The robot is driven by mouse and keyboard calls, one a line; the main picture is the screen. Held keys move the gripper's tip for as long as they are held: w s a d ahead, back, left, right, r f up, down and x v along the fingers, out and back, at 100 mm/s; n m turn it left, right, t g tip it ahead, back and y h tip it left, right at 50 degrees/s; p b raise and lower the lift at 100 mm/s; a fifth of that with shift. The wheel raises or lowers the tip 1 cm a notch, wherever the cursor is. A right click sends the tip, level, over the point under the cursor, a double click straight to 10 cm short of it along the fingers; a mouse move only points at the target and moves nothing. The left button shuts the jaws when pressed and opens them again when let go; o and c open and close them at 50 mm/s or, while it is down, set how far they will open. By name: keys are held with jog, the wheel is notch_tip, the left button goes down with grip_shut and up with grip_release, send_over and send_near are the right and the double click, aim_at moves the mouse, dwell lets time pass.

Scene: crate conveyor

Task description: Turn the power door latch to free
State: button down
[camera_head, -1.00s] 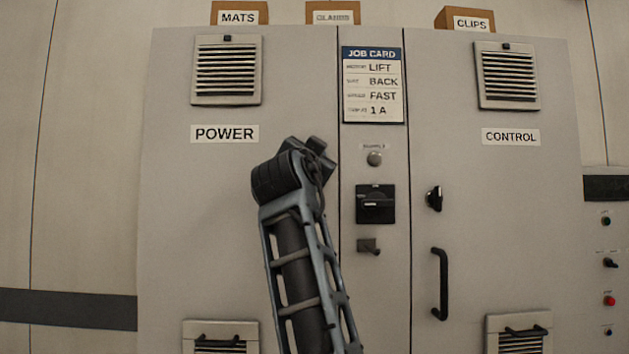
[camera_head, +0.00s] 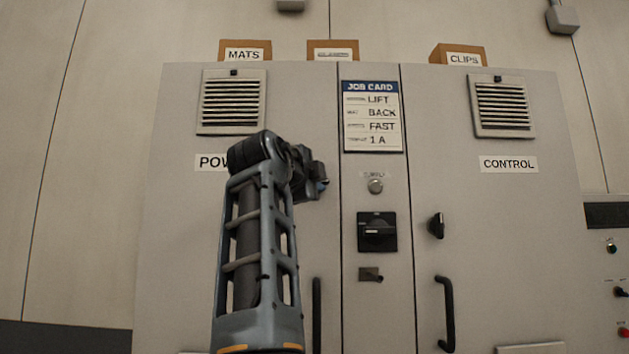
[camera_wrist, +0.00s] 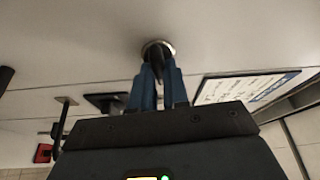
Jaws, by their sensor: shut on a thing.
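The power door latch (camera_wrist: 174,76) is a dark knob on a round metal collar in the wrist view. My gripper (camera_wrist: 160,72) has its blue fingers closed around this knob, close to the door face. In the head view my gripper (camera_head: 321,186) is at the right edge of the power door. There the wrist hides the latch, and part of the POWER label (camera_head: 211,162) is covered. The latch's exact angle is hard to tell.
The job card (camera_head: 372,117), a round button (camera_head: 376,186) and a black rotary switch (camera_head: 377,232) are on the middle panel, close right of my gripper. The power door handle (camera_head: 317,315) hangs below. The control door has its own latch (camera_head: 437,225) and handle (camera_head: 446,312).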

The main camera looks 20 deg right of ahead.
jog(key=shift+d+m, duration=0.1)
jog(key=shift+m, duration=0.5)
jog(key=shift+g, duration=0.3)
jog(key=c, duration=1.1)
grip_release()
jog(key=shift+v, duration=3.9)
